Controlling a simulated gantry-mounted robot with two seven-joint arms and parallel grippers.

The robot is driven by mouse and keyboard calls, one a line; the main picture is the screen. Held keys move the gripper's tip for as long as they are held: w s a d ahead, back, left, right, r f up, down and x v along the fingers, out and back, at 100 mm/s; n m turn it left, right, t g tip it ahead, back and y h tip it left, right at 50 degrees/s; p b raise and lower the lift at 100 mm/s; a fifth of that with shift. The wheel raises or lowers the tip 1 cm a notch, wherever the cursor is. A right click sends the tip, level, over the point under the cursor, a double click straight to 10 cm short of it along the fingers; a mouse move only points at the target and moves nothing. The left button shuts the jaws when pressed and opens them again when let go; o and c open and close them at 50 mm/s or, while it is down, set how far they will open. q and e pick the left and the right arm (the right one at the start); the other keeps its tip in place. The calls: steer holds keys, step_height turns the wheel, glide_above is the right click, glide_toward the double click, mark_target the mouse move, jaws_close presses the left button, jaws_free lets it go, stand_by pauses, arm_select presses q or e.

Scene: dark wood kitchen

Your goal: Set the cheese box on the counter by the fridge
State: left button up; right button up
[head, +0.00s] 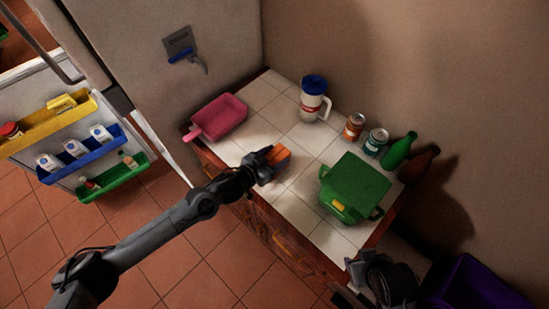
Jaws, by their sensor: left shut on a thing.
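My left gripper (268,163) reaches over the front edge of the white tiled counter (285,128). It is shut on a small orange box, which I take to be the cheese box (280,155). The dark jaws hide part of the box. It is over or on the tiles; I cannot tell whether it touches them. The fridge (40,82) stands open at the left, with yellow, blue and green door shelves. My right gripper (362,270) appears as dark parts at the bottom right, beside the counter's end; its jaws are unclear.
A pink board-like item (220,117) lies at the counter's left end. A white jug with a blue lid (313,98), two cans (355,127), two bottles (400,151) and a green container (355,186) stand right. A purple bin (472,283) is lower right. Tiles left of the box are clear.

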arm_select(q)
steer(key=shift+f, duration=0.45)
steer(key=shift+f, duration=0.1)
steer(key=shift+f, duration=0.15)
steer(key=o, duration=1.2)
